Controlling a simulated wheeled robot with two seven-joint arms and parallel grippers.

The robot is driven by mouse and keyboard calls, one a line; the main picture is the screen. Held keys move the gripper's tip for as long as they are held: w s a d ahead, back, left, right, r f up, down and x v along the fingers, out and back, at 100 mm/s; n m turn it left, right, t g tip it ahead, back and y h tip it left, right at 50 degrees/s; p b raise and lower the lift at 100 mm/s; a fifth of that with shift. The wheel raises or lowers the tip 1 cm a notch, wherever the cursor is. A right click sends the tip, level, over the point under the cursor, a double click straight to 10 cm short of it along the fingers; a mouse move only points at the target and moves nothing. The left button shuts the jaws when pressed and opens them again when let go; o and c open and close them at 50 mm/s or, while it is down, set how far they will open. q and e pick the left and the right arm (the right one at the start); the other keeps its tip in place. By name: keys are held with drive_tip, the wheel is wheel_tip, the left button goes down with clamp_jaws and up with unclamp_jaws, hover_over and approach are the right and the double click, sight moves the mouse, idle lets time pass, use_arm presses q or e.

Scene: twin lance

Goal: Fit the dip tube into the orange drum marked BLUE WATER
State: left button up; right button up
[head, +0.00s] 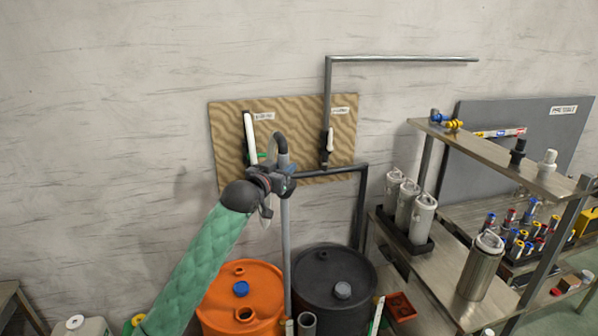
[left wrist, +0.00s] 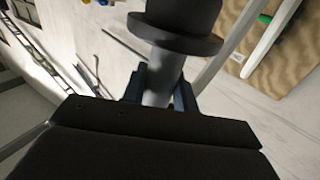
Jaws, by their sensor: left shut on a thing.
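The dip tube (head: 286,235) is a long grey pipe with a dark hooked top, standing near upright in the head view. My left gripper (head: 278,184) is shut on it just below the hook. The left wrist view shows the grey tube (left wrist: 163,75) between my fingers, with a dark collar beside them. The orange drum (head: 220,291) stands at the bottom of the head view, with a blue cap (head: 241,288) and an open bung (head: 245,314) on top. The tube passes in front of the drum's right edge; its lower end is unclear. My right gripper is out of view.
A black drum (head: 335,270) stands right of the orange one. Behind are a wooden board (head: 228,135) and dark pipework (head: 363,215). A metal bench (head: 440,270) with canisters (head: 423,218) fills the right. Short pipe ends (head: 306,323) stand at the bottom.

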use_arm(q)
drive_tip(key=a+r+n+y, duration=0.1)
drive_tip(key=a, duration=0.4)
drive_tip(key=a+r+n+t+y, duration=0.1)
drive_tip(key=a+y, duration=0.1)
drive_tip(key=a, duration=0.3)
drive_tip(key=a+r+n+y, duration=0.1)
drive_tip(key=a+r, duration=0.1)
drive_tip(key=a, duration=0.4)
drive_tip(key=shift+w+a, duration=0.1)
drive_tip(key=shift+w, duration=0.15)
drive_tip(key=shift+a+f+t+y, duration=0.1)
drive_tip(key=shift+a+t+y, duration=0.2)
drive_tip(key=shift+a, duration=0.05)
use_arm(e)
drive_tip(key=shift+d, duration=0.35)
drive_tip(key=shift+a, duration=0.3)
